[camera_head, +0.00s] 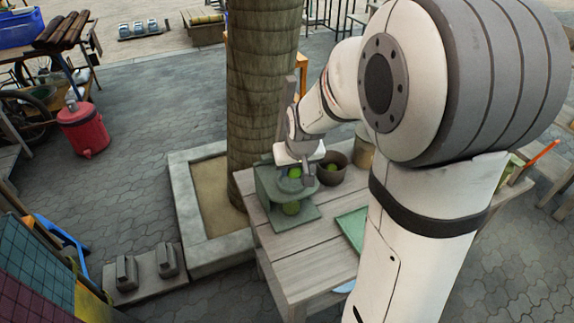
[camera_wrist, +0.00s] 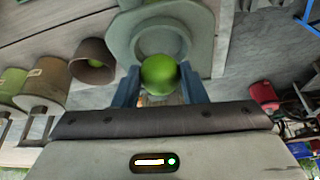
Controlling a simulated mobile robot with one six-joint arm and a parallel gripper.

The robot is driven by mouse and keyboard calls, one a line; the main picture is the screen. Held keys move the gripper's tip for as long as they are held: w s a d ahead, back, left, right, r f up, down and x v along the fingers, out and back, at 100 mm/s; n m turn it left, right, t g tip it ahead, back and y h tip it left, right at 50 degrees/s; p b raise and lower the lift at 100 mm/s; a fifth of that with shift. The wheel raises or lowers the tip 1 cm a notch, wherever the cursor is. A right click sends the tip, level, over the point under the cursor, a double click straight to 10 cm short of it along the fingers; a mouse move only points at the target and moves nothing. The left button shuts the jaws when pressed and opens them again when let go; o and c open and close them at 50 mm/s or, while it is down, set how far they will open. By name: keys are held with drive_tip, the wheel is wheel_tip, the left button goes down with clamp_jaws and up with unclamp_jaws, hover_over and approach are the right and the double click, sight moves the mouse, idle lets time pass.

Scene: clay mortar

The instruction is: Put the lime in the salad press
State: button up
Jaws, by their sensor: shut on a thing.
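My gripper (camera_head: 296,163) is shut on a green lime (camera_wrist: 159,74), which sits between the two blue-grey fingers in the wrist view. In the head view the lime (camera_head: 295,172) shows just below the fingers, at the upper part of the green salad press (camera_head: 265,186). The press stands on the wooden table beside the tree. In the wrist view its round ring (camera_wrist: 118,38) lies just beyond the lime, and I cannot tell whether they touch.
A dark brown bowl (camera_head: 333,175) with a lime in it stands right of the press; it also shows in the wrist view (camera_wrist: 92,49). A tree trunk (camera_head: 262,100) rises behind the press. The wooden table (camera_head: 300,270) has bare room in front.

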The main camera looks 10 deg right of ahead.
sight(293, 175)
drive_tip(key=shift+w+r, duration=0.15)
drive_tip(key=shift+w, duration=0.4)
drive_tip(key=b+x, duration=0.2)
drive_tip(key=x, duration=0.1)
drive_tip(key=shift+s+f, duration=0.25)
drive_tip(key=shift+f, duration=0.2)
drive_tip(key=shift+s+f, duration=0.1)
drive_tip(key=shift+s, duration=0.1)
drive_tip(key=shift+a, duration=0.1)
drive_tip(key=shift+f, duration=0.1)
drive_tip(key=o, duration=0.8)
